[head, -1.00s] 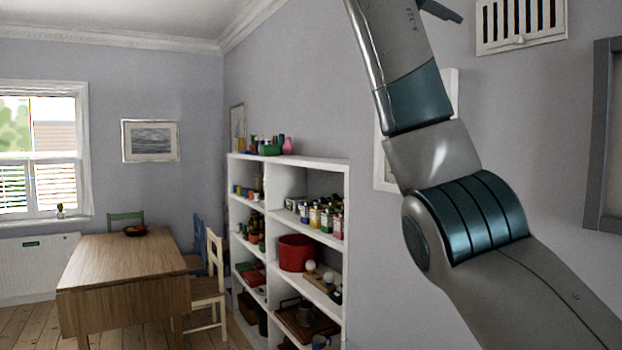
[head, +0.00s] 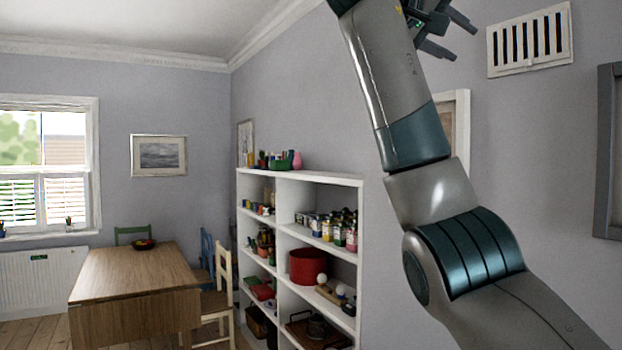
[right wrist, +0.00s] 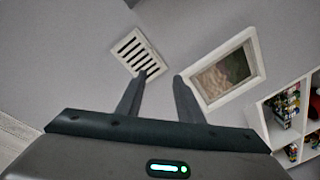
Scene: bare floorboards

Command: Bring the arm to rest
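My right arm rises from the lower right of the head view and bends upward past the wall. Its right gripper (head: 461,38) is at the top edge, with dark fingers spread apart. In the right wrist view my right gripper (right wrist: 160,77) shows two separate fingers with only wall between them, so it is open and empty. My left gripper is in neither view.
A white shelf unit (head: 301,178) full of small goods stands against the wall, left of my arm. A wooden table (head: 135,275) with chairs is farther left. A white vent (head: 530,40) and frames hang on the wall. The air around the gripper looks clear.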

